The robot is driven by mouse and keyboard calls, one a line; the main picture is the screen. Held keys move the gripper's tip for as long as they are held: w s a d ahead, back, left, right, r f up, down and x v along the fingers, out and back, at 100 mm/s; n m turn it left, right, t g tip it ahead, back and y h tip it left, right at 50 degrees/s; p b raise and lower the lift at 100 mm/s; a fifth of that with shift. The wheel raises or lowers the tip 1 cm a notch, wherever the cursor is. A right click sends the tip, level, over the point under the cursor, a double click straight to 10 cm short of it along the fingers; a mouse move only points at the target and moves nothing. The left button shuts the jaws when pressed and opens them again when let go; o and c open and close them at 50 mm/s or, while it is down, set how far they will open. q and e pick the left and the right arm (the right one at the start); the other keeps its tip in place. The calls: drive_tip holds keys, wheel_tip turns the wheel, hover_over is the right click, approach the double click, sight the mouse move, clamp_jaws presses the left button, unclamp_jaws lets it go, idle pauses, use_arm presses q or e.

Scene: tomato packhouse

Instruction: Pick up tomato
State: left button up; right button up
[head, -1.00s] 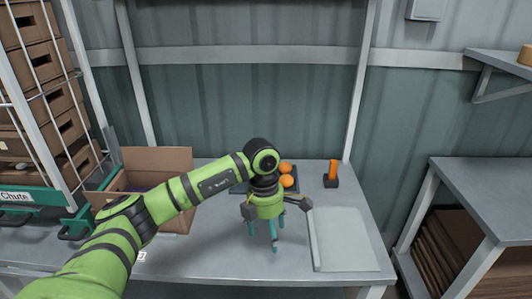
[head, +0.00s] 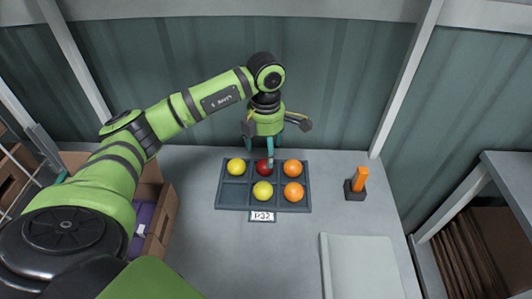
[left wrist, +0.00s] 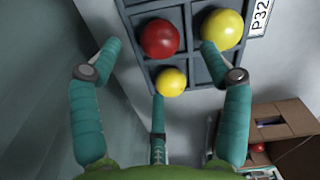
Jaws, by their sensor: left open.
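A dark grey tray (head: 217,199) on the table holds yellow, red and orange tomatoes in its cells. Yellow tomatoes sit at back left (head: 236,166) and front middle (head: 262,191); orange ones sit at back right (head: 292,168) and front right (head: 293,193). The front left cell is empty. My left gripper (head: 272,153) is open and empty above the tray's back edge. In the left wrist view, the red tomato (left wrist: 159,38) and two yellow ones show beyond the spread fingers (left wrist: 157,75).
A P32 label (head: 262,216) is at the tray's front. A cardboard box (head: 162,222) with purple contents stands left. An orange object in a black holder (head: 356,184) stands right. A pale flat panel (head: 362,265) lies front right. The wall is close behind the tray.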

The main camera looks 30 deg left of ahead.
sight(265, 167)
use_arm(q)
drive_tip(key=shift+s+d+f, duration=0.15)
drive_tip(key=shift+s+f, duration=0.05)
drive_tip(key=shift+f, duration=0.15)
drive_tip(key=shift+d+f+p, duration=0.1)
drive_tip(key=shift+f+p, duration=0.5)
drive_tip(key=shift+f, duration=0.3)
drive_tip(key=f, duration=0.3)
drive_tip(key=shift+w+f+p, duration=0.25)
drive_tip(key=shift+w+p, duration=0.05)
drive_tip(key=shift+p, duration=0.1)
drive_tip(key=shift+f, duration=0.15)
drive_tip(key=c, duration=0.8)
drive_tip(key=shift+c, duration=0.4)
use_arm(e)
drive_tip(key=shift+s+d+r, duration=0.15)
drive_tip(key=shift+s+r, duration=0.1)
drive_tip(key=shift+r, duration=0.3)
drive_tip(key=shift+s+d+r, duration=0.1)
drive_tip(key=shift+s+r, duration=0.15)
drive_tip(key=shift+r, duration=0.3)
